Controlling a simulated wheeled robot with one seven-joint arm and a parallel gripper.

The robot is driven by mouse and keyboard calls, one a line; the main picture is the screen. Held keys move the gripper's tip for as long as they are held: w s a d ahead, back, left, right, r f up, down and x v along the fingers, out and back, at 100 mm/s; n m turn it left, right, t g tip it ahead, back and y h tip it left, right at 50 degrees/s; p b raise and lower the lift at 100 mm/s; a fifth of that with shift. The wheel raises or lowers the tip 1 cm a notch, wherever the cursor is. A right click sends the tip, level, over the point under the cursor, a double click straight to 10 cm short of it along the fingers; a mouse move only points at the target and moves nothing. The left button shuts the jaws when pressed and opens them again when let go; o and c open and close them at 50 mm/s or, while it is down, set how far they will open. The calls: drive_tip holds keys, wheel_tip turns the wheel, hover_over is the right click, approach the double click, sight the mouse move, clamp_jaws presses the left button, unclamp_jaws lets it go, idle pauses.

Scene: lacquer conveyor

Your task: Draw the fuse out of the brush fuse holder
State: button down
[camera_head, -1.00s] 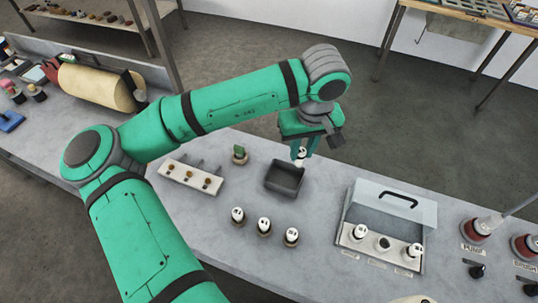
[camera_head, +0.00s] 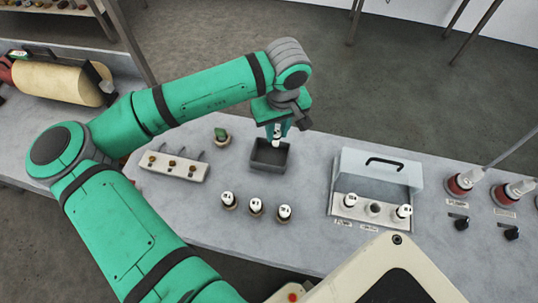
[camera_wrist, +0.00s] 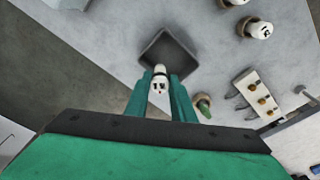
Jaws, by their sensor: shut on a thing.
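My gripper (camera_head: 277,130) is shut on a white fuse (camera_head: 277,142) with a dark mark on its end. In the wrist view the fuse (camera_wrist: 160,84) sits between the two green fingers, over the dark open tray (camera_wrist: 178,42). In the head view the fuse's lower end is over or just inside this tray (camera_head: 268,168); I cannot tell if it touches. The fuse holder box (camera_head: 352,211) stands to the right with its clear lid raised. Its left (camera_head: 350,200) and right (camera_head: 404,211) places hold white fuses; its middle socket (camera_head: 375,208) is empty. Its labels are unreadable here.
Three white-topped fuses (camera_head: 256,206) stand in a row in front of the tray. A pale block with hooks and brown knobs (camera_head: 175,168) and a green-topped piece (camera_head: 221,135) are to the left. Red-based posts (camera_head: 459,186) and black switches (camera_head: 458,222) are at right.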

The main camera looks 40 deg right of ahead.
drive_tip(key=c, duration=1.4)
unclamp_jaws()
drive_tip(key=shift+c, duration=0.2)
wheel_tip(320, 180, up, 11)
drive_tip(key=s, duration=0.1)
drive_tip(key=shift+s+a+f, duration=0.15)
drive_tip(key=shift+a, duration=0.05)
